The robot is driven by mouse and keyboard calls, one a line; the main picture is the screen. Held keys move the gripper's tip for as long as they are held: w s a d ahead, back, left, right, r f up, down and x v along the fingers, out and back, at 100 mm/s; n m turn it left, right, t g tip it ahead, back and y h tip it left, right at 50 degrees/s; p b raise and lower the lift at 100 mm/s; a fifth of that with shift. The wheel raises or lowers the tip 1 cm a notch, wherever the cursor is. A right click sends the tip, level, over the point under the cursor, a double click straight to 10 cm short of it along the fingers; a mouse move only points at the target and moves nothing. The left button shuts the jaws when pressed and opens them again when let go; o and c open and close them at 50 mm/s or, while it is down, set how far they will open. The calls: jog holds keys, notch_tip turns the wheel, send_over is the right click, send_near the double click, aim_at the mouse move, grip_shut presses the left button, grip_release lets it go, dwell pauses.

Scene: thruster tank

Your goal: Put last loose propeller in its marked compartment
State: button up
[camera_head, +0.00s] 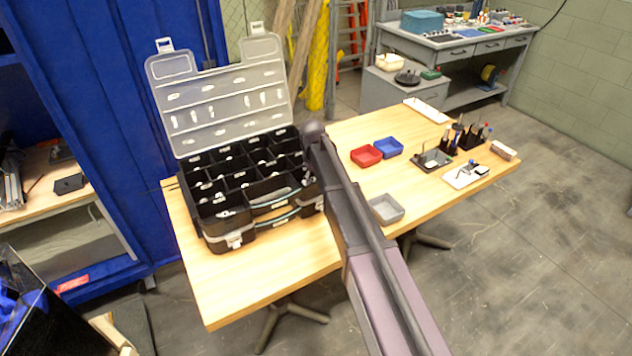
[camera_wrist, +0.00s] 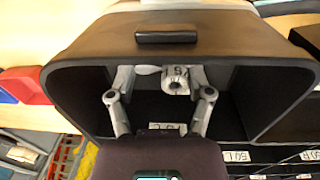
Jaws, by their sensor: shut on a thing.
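A white propeller (camera_wrist: 177,82) with a dark hub hole shows between my gripper's fingertips in the wrist view. My gripper (camera_wrist: 162,78) is shut on it, with both fingers inside a black-walled compartment of the case. I cannot tell whether the propeller touches the floor or wall. A white label (camera_wrist: 167,126) lies in this compartment, partly hidden and hard to read. In the head view the black organizer case (camera_head: 215,242) stands open on the table, with white pieces in several compartments. My arm hides my gripper at the case's right end.
The clear lid (camera_head: 222,95) stands up behind the case. Right of my arm are a red bin (camera_head: 366,156), a blue bin (camera_head: 388,147) and a grey bin (camera_head: 386,209). Tool holders stand farther right. The table's front left (camera_head: 240,285) is clear.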

aim_at(314, 179)
jog(key=shift+f, duration=0.1)
jog(key=o, duration=1)
jog(key=shift+c, duration=0.2)
notch_tip(314, 179, up, 12)
jog(key=p, duration=1.2)
jog(key=shift+s+a, duration=0.25)
jog(key=shift+a, duration=0.05)
jog(key=s+d+m, duration=0.6)
jog(key=s+d, duration=1.7)
jog(key=s, duration=0.3)
jog(key=shift+m+y, duration=0.3)
jog(key=shift+m, duration=0.1)
jog(key=shift+d, duration=0.1)
